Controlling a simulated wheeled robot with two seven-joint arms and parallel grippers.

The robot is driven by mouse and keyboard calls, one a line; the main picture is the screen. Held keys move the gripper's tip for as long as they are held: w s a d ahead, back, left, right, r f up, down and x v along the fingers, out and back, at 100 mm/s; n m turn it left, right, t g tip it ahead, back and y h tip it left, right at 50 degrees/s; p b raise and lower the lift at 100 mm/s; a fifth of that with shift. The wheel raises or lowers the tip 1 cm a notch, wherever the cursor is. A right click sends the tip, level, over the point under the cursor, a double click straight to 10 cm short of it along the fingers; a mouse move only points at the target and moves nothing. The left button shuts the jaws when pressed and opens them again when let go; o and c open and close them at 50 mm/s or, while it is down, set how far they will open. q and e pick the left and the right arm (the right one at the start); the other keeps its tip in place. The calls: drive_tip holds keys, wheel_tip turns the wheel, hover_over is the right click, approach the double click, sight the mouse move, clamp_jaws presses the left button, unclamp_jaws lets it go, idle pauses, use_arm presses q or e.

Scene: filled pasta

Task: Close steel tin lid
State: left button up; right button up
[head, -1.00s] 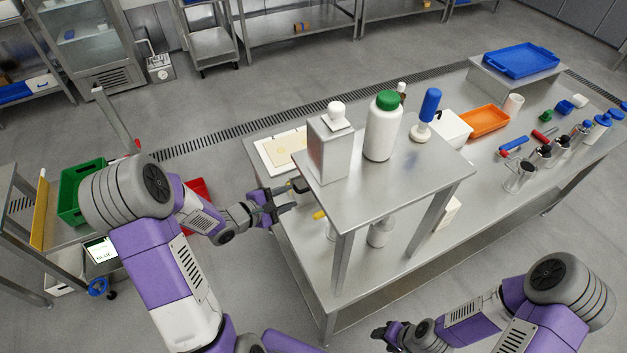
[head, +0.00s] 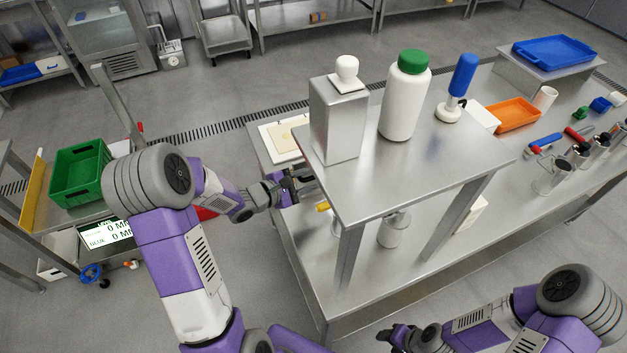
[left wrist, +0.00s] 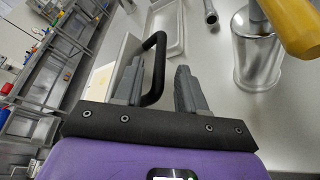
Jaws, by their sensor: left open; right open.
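In the left wrist view a black loop handle (left wrist: 159,68) stands on a raised flat steel panel (left wrist: 122,55), which looks like the tin's lid. Beside it is a shallow, open steel box (left wrist: 168,30), apparently the tin. My left gripper (left wrist: 157,88) is open, with the handle's bar between its fingers; I cannot tell whether they touch it. In the head view my left gripper (head: 292,188) is at the left edge of the raised shelf, which hides most of the tin. My right gripper (head: 388,336) is open and empty, low in front of the table.
The raised steel shelf (head: 400,155) stands close beside my left gripper, carrying a square steel canister (head: 338,125), a green-capped white bottle (head: 404,100) and a blue-handled tool (head: 462,75).

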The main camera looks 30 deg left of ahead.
use_arm(q)
drive_tip(key=shift+x, duration=1.4)
clamp_jaws()
